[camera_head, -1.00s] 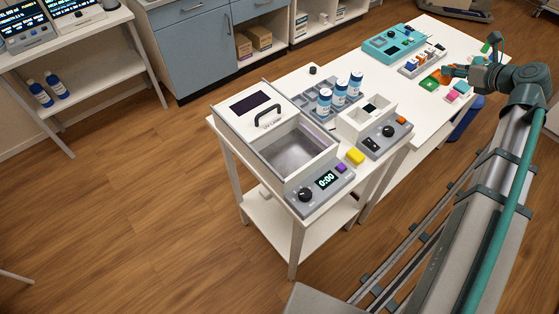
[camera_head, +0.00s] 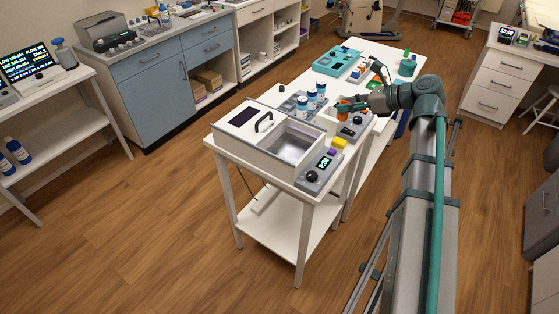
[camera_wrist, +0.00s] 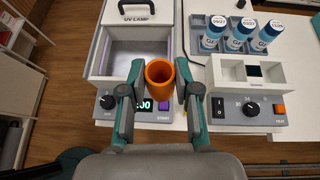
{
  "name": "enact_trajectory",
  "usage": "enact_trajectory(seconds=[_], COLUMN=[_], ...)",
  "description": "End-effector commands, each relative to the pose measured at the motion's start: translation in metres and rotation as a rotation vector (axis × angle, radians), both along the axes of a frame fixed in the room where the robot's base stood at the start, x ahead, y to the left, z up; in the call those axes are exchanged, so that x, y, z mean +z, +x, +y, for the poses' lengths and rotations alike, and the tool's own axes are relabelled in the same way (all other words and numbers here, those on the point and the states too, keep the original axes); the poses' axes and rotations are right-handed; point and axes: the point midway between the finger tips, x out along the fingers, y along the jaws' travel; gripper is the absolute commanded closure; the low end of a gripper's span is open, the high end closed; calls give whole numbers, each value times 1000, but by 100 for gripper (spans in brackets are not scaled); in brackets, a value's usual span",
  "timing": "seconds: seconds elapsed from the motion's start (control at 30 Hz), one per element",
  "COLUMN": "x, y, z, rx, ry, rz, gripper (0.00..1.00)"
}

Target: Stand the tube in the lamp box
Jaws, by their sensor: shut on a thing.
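An orange tube (camera_wrist: 160,72), open end towards the camera, is held between the two fingers of my gripper (camera_wrist: 158,92) in the wrist view. In the head view the orange tube (camera_head: 344,107) shows at the tip of my gripper, above the right-hand device. The lamp box (camera_head: 250,150) is a white box marked UV LAMP with its lid slid back, a black handle and an open grey chamber. In the wrist view the chamber of the lamp box (camera_wrist: 112,62) lies beyond the tube, which hides part of its front wall and display. The tube is outside the chamber.
Right of the lamp box is a white device (camera_wrist: 222,72) with a slot, dial and orange button. Behind it, several blue-capped bottles (camera_wrist: 235,38) stand in a grey rack. A yellow block (camera_head: 339,143) lies beside the lamp box panel. A teal tray (camera_head: 338,61) sits farther back.

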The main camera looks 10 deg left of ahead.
Motion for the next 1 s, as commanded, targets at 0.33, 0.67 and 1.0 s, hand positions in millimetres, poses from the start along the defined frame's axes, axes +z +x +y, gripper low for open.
enact_trajectory(seconds=[0.33,0.67,1.0], x=[-22,-67,-92], y=[-11,-14,-14], z=[55,114,133], rx=[37,34,32], ry=[0,0,1], rz=[3,5,2], gripper=[92,92,92])
